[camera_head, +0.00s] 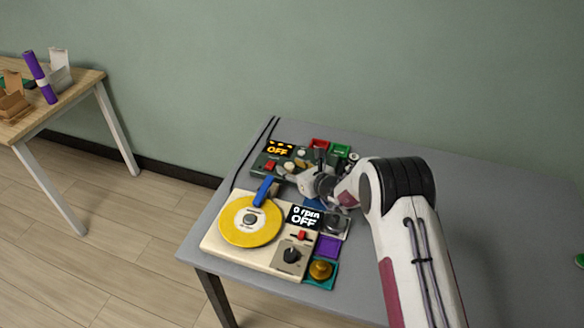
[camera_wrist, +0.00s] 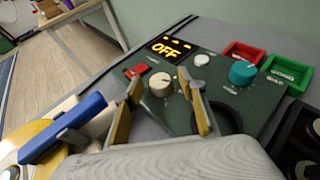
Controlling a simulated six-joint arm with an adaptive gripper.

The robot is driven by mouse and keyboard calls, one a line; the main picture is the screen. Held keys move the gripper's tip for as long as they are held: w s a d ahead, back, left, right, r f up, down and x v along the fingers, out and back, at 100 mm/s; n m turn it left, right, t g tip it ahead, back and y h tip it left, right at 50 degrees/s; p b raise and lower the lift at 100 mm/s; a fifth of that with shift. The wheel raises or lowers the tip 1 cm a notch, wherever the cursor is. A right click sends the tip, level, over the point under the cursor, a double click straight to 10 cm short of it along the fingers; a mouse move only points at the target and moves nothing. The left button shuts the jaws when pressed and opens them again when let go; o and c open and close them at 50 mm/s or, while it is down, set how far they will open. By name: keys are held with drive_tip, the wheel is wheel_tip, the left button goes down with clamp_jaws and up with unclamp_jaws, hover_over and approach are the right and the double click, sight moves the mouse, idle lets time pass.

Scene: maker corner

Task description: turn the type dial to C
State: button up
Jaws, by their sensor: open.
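A dark green control panel (camera_wrist: 217,70) carries a lit display (camera_wrist: 169,47) reading OFF, and shows in the head view (camera_head: 259,163) at the table's back. On it are a cream dial (camera_wrist: 160,84), a teal dial (camera_wrist: 242,73), a small white knob (camera_wrist: 201,60) and a red switch (camera_wrist: 136,71). The labels are too small to read, so I cannot tell which is the type dial. My gripper (camera_wrist: 161,79) is open and empty. Its fingers appear on either side of the cream dial in the wrist view; contact cannot be told. My wrist hides part of the panel in the head view.
A cream turntable unit (camera_head: 222,240) with a yellow disc (camera_head: 243,232), a blue arm (camera_head: 264,190) and a display reading 0 rpm OFF (camera_head: 304,217) stands in front. Red (camera_wrist: 241,52) and green (camera_wrist: 289,71) trays sit behind the panel.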

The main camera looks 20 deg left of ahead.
drive_tip(key=c, duration=1.1)
drive_tip(key=shift+a+r+m+t+h, duration=0.15)
drive_tip(key=shift+m+t+h, duration=0.15)
drive_tip(key=shift+m+t, duration=0.1)
drive_tip(key=shift+m+h, duration=0.3)
drive_tip(key=o, duration=1.1)
drive_tip(key=shift+s, duration=0.15)
